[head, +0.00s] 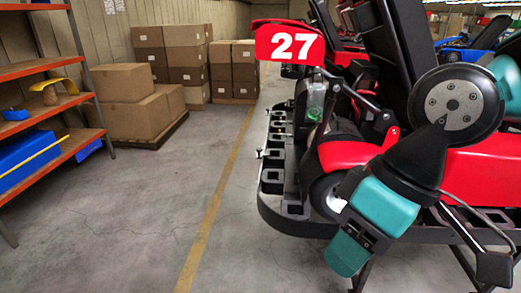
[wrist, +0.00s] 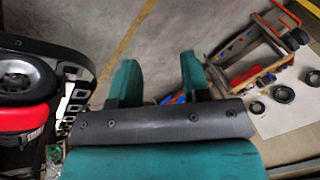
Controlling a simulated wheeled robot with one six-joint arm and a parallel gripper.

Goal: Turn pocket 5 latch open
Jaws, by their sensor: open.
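The red kart (head: 345,155) with the number 27 plate stands on the right in the head view. A black rail with several pockets (head: 271,181) runs along its left end. Small latch-like parts show on the rail, but no pocket number is readable, so I cannot tell which is pocket 5 or how its latch is turned. In the wrist view the pocket rail (wrist: 72,102) is at the left. My gripper (wrist: 158,76) is open, with two teal fingers apart and nothing between them. It points at bare floor, to the right of the rail and apart from it.
An orange shelf rack (head: 45,68) stands at the left, with cardboard boxes (head: 128,100) behind it. The grey floor between rack and kart is clear, crossed by a yellow line (head: 215,215). The wrist view shows black rings (wrist: 284,95) on a pale surface at the right.

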